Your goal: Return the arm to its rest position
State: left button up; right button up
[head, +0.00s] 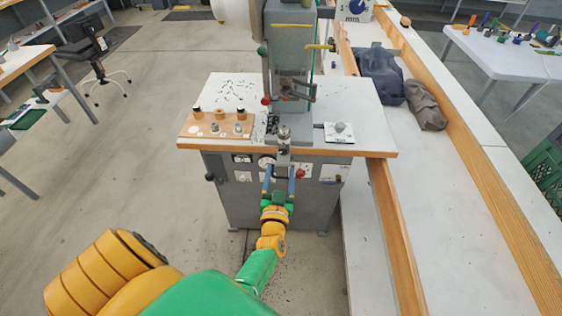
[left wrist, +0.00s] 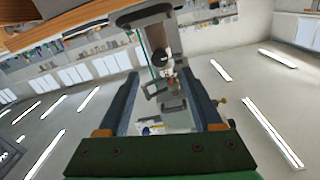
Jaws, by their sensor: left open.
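My left arm reaches forward from the bottom of the head view, in green and yellow. Its gripper (head: 279,176) is at the front edge of the press table (head: 358,100), in front of the grey cabinet. In the left wrist view its two dark fingers (left wrist: 172,105) stand apart, with nothing seen held between them. The eyelet press (head: 290,50) stands on the table just beyond the gripper. Part of the press also shows between the fingers in the left wrist view (left wrist: 172,75). My right gripper is in neither view.
A wooden board (head: 215,126) with small parts lies left on the table, and a white plate (head: 339,132) lies right. A wood-edged bench (head: 455,150) with dark bags (head: 380,72) runs along the right. Floor to the left is mostly clear, with a chair (head: 95,55) farther back.

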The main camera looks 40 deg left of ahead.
pick_arm(q)
jog(key=shift+w+f, duration=0.1)
jog(key=shift+w, duration=0.05)
jog(key=s+d+f+m+g+h+b, duration=0.1)
jog(key=s+d+f+m+g+h, duration=0.2)
jog(key=f, duration=0.5)
jog(key=s+d+f+g+h+b, duration=0.1)
jog(key=s+d+f+h, duration=0.3)
jog(key=f, duration=0.4)
jog(key=s+d+f+m+g+h+b, duration=0.1)
jog(key=s+d+f+m+g+b, duration=0.15)
jog(key=s+f, duration=0.4)
jog(key=s+f+g, duration=0.4)
jog(key=s+f, duration=0.2)
jog(key=s, duration=0.5)
jog(key=s+f+g+h+b, duration=0.1)
jog(key=s+f+g, duration=0.3)
jog(key=s, duration=0.8)
notch_tip(320, 180, down, 2)
jog(key=shift+a+f+m, duration=0.15)
jog(key=shift+m, duration=0.3)
